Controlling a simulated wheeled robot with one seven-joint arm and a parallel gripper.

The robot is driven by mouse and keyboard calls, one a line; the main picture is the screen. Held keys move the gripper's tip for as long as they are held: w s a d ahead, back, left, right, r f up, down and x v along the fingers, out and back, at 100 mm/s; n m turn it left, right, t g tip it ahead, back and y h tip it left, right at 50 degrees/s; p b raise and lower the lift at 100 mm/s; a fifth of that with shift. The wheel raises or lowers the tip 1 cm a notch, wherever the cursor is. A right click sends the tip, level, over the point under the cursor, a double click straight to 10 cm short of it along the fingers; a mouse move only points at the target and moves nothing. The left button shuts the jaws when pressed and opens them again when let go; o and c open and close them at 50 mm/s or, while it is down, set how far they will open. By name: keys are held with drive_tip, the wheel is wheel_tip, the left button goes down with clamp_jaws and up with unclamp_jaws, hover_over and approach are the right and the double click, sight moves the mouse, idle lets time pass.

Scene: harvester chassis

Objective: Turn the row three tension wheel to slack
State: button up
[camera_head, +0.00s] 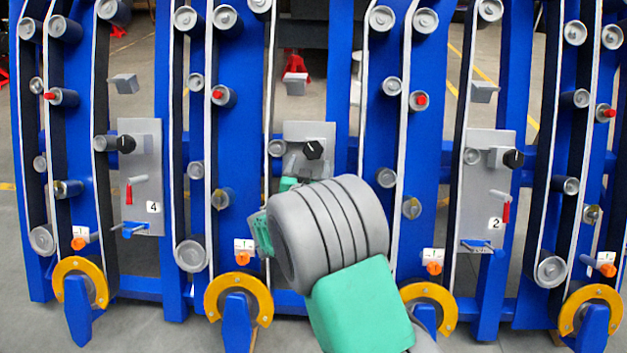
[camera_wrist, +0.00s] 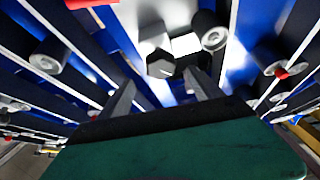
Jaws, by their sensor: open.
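The middle grey panel (camera_head: 318,131) carries a black faceted knob (camera_head: 314,149) with a light pointer mark; I take it for the row three tension wheel. My arm hides the lower part of that panel, including any number on it. In the wrist view the knob (camera_wrist: 159,66) stands just beyond my fingertips, roughly between them. My gripper (camera_wrist: 163,88) is open, with one finger either side and nothing held. In the head view my gripper is mostly hidden behind my wrist, just below and left of the knob. I cannot tell whether the fingers touch it.
Similar panels marked 4 (camera_head: 141,170) and 2 (camera_head: 487,180) stand left and right, each with a black knob and a red lever. Blue uprights, belts and grey rollers (camera_wrist: 48,57) flank the middle panel closely. Orange knobs (camera_head: 242,257) sit low on the frame.

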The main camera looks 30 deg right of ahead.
sight(313, 151)
drive_tip(key=shift+t, duration=0.3)
drive_tip(key=x, duration=0.8)
drive_tip(key=shift+d, duration=0.1)
drive_tip(key=c, duration=1.4)
